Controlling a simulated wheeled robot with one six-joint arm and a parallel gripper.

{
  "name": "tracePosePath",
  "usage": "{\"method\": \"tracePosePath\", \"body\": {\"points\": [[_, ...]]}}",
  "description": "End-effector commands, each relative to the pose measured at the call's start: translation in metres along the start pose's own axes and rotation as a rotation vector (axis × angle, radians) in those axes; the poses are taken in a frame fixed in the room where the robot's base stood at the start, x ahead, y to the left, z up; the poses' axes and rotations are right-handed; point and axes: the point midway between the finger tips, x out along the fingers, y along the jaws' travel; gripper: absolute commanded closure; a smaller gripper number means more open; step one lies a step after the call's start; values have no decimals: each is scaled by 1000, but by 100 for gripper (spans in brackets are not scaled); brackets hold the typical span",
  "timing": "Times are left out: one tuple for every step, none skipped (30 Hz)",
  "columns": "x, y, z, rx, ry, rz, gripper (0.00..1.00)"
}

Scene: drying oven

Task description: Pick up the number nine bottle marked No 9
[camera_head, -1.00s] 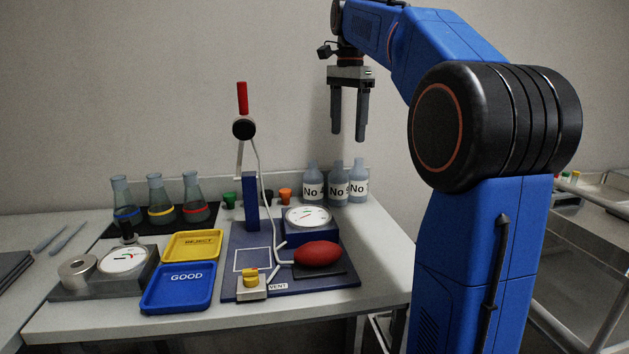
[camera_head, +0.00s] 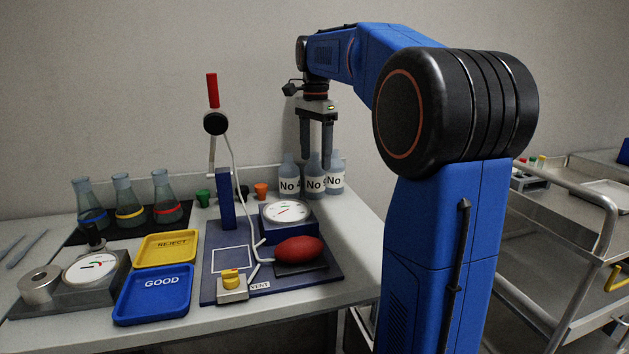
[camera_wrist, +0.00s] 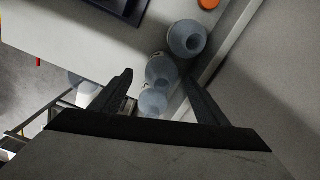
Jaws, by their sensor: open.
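Three grey-blue bottles with white "No" labels stand in a row at the back right of the bench: a left bottle (camera_head: 289,182), a middle bottle (camera_head: 314,188) and a right bottle (camera_head: 336,182). Their numbers are turned away or covered, so I cannot tell which is No 9. My gripper (camera_head: 317,162) points down, open and empty, with its fingers at the bottle necks around the middle one. In the wrist view the bottles show from above; the middle bottle (camera_wrist: 161,70) lies between the fingertips (camera_wrist: 159,76), and contact cannot be told.
An orange cup (camera_head: 261,190) stands left of the bottles, and a round dial gauge (camera_head: 287,212) on a blue block in front. A red bulb (camera_head: 299,249) lies nearer. The wall is close behind the bottles. A metal trolley (camera_head: 560,230) stands to the right.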

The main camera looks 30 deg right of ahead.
Motion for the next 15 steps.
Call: {"method": "tracePosePath", "body": {"points": [[5,0,0,0,0,1,32],[7,0,0,0,0,1,32],[8,0,0,0,0,1,32],[9,0,0,0,0,0,32],[10,0,0,0,0,0,32],[13,0,0,0,0,0,32],[15,0,0,0,0,1,32],[18,-1,1,0,0,1,32],[23,-1,1,0,-1,2,32],[27,-1,1,-1,-1,2,32],[31,-2,1,-1,-1,2,32],[38,-2,2,-1,-1,2,32],[42,-2,2,-1,-1,2,32],[45,-3,2,0,-1,2,32],[50,-3,2,0,0,1,32]]}}
